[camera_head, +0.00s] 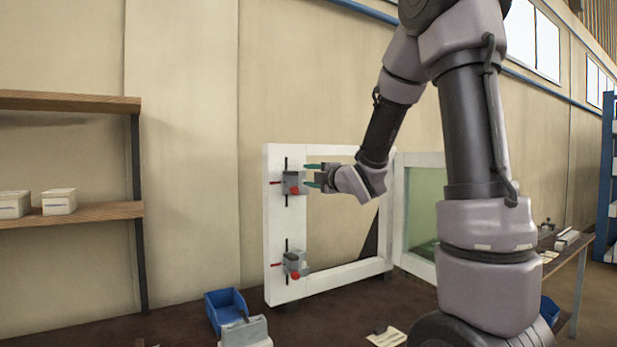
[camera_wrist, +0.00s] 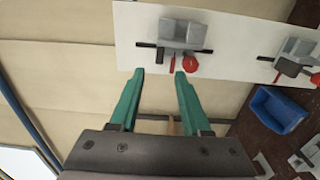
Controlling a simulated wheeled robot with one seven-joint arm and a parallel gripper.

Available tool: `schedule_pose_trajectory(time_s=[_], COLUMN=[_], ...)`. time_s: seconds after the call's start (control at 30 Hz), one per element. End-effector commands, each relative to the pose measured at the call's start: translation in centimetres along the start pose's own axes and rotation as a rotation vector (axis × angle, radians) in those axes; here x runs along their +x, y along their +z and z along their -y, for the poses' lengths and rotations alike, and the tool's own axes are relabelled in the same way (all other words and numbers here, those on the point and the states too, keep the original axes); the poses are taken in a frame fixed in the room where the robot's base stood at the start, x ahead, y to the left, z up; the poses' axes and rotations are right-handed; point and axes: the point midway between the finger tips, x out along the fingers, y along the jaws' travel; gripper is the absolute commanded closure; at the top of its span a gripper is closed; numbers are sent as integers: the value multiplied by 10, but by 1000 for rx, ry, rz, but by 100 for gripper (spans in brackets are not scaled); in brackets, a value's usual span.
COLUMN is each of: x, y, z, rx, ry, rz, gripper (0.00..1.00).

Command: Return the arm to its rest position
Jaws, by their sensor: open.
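My gripper (camera_head: 313,176) is at the upper part of the white frame's left post, just right of the upper clamp (camera_head: 292,184). In the wrist view my gripper (camera_wrist: 160,78) shows two green fingers spread apart with nothing between them. The upper clamp, a grey block with a black bar and a red knob, also shows in the wrist view (camera_wrist: 183,37), beyond the fingertips. The fingertips look close to it; I cannot tell whether they touch. The lower clamp (camera_head: 293,263) sits on the same post, and shows in the wrist view (camera_wrist: 296,52) at the right.
The white frame (camera_head: 273,225) stands upright on the dark bench. A blue bin (camera_head: 224,307) and a grey block (camera_head: 246,331) are in front of it. A greenish panel (camera_head: 425,205) stands at the right. Wooden shelves (camera_head: 70,101) are at the left.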

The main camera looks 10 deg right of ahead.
Motion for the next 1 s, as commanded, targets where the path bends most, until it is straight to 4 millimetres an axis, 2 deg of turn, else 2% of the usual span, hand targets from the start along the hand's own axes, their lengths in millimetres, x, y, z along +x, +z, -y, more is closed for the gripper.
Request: schedule_pose_trajectory(time_s=[0.17, 0.27, 0.4, 0.53, 0.67, 0.8, 0.9, 1.0], x=[-7, -24, -67, -116, -170, -228, -262, -286], y=[8, 22, 37, 37, 19, -14, -40, -60], z=[-4, -9, -12, -5, 6, 18, 26, 31], rx=[77, 243, 602, 955, 1298, 1633, 1818, 1946], ry=[-22, -68, -156, -232, -303, -376, -418, -450], rz=[39, 120, 283, 441, 600, 773, 881, 964], gripper=[52, 52, 52, 52, 52, 52, 52, 52])
